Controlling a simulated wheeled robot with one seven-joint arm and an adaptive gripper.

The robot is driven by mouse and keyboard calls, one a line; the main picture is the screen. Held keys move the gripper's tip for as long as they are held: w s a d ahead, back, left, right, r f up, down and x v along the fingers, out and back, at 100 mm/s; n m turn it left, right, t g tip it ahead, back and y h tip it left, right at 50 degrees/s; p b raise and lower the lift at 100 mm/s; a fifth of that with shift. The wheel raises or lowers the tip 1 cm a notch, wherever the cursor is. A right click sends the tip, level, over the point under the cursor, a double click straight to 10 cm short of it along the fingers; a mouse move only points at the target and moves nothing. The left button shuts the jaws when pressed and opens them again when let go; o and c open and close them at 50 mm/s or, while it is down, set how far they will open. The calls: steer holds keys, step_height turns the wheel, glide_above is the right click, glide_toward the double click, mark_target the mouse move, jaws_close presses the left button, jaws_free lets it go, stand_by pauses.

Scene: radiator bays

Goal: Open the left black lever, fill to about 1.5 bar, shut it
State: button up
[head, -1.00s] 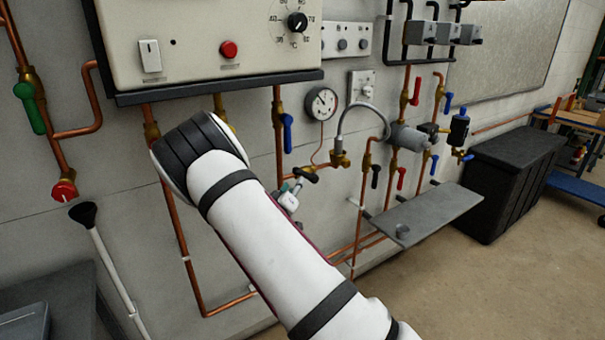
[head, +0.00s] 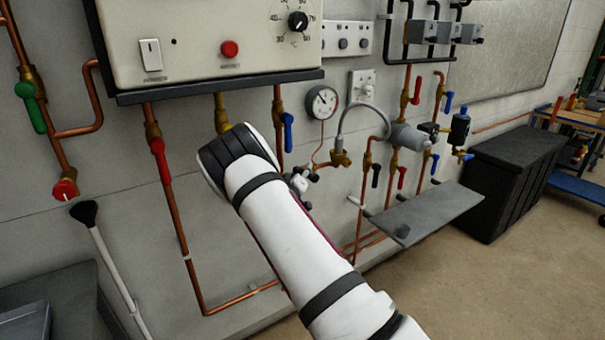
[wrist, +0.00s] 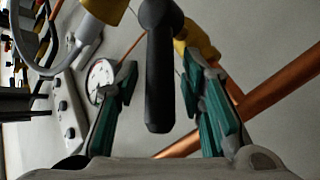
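The left black lever (wrist: 158,75) shows in the wrist view, with its handle between the two teal-padded fingers of my gripper (wrist: 161,62). The fingers are open, with a visible gap on each side of the handle. In the head view my forearm and wrist hide most of the gripper and this lever. The round pressure gauge (head: 322,102) has a white face, too small to read; it also shows in the wrist view (wrist: 102,78) behind the left finger. The grey braided hose (head: 345,122) loops beside it. Another black lever (head: 376,175) hangs further right.
A grey shelf (head: 430,212) sticks out at right. A black chest (head: 500,180) stands beyond it. Open floor lies at lower right.

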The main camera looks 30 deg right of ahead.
jaws_close()
steer(key=shift+r, duration=0.1)
steer(key=d+m+y, duration=0.1)
steer(key=r+m+g+y+b, duration=0.1)
steer(key=shift+d+r+m+g+y, duration=0.25)
steer(key=shift+d+m+g+y, duration=0.05)
steer(key=shift+d, duration=0.05)
steer(key=d+y, duration=0.1)
steer(key=m+g+y+b, duration=0.1)
steer(key=shift+d+r+m+y, duration=0.3)
steer(key=shift+d, duration=0.05)
steer(key=shift+d+m+g+y+b, duration=0.3)
steer(key=shift+d+m+y+b, duration=0.45)
steer(key=shift+y+b, duration=0.45)
steer(key=shift+o, duration=1.7)
jaws_free()
